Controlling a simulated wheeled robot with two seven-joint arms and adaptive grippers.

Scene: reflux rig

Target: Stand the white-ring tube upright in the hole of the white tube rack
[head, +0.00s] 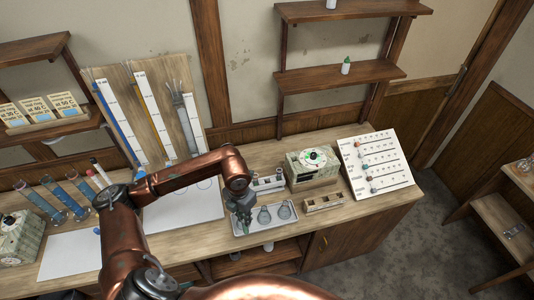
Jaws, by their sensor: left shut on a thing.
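My left gripper (243,214) points down over the bench, at the left end of a metal tray. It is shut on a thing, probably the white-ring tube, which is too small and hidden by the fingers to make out. A small white rack (268,184) stands on the bench just behind and to the right of the gripper, partly hidden by it. A low wooden holder with openings (323,202) lies farther right. My right gripper is not in view.
The metal tray (267,228) holds round flasks (265,216) close to the gripper. A dial device (312,164) and a tilted white chart board (375,165) stand right. White sheets (72,257) lie on the bench.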

